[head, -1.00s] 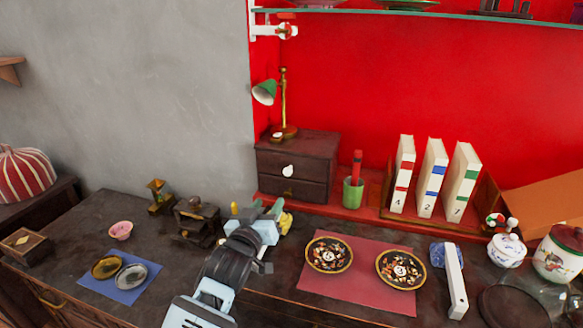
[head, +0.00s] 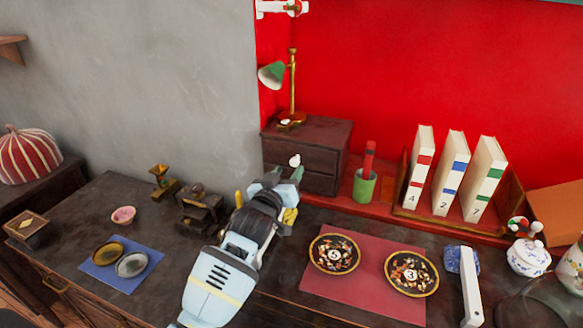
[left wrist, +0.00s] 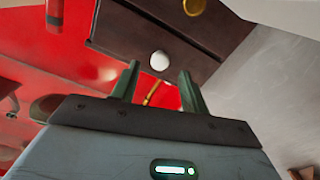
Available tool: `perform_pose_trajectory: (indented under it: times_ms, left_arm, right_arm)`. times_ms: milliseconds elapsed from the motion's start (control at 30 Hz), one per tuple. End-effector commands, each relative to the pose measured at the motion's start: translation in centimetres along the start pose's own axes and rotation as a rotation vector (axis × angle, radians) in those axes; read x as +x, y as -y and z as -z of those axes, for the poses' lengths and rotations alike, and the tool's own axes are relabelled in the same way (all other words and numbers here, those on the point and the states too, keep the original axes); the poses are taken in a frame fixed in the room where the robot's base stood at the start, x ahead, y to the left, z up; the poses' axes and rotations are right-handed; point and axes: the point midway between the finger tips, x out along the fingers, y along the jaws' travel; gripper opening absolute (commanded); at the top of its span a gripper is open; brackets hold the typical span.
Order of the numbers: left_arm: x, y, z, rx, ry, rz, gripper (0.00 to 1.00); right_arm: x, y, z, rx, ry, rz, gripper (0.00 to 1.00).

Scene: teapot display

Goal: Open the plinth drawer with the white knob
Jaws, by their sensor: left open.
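The plinth (head: 330,142) is a dark wooden box with two drawers against the red wall. The white knob (head: 295,160) is on its upper drawer front (head: 318,162), which looks shut. My left gripper (head: 287,172) is open just in front of the plinth, at the knob's height or slightly below in the picture. In the left wrist view the white knob (left wrist: 159,61) shows between and just beyond the two open fingertips (left wrist: 160,70); I cannot tell whether they touch it. The lower drawer's brass knob (left wrist: 193,6) also shows there. My right gripper is not in view.
A brass lamp (head: 292,90) with a green shade stands on the plinth. A green cup (head: 364,187) with a red stick stands close to its right. Yellow items (head: 290,216) lie by my gripper. A dark grinder (head: 200,208) is left of my arm; plates (head: 334,255) are to the right.

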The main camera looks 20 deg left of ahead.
Motion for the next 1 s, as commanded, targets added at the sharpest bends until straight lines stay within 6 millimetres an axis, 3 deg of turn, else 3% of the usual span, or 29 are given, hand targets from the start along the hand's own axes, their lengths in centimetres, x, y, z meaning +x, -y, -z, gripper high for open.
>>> perform_pose_trajectory:
  times_ms: [300,667,1000]
  left_arm:
    - [2.9,0.0,-0.1,0.001,0.0,0.0,0.45]
    - [3.2,0.0,0.0,0.0,-0.001,-0.001,0.45]
    - [3.2,0.0,0.0,0.0,-0.001,0.0,0.03]
  right_arm:
    - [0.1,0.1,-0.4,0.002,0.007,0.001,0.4]
    - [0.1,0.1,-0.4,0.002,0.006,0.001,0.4]
    - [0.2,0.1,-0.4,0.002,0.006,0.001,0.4]
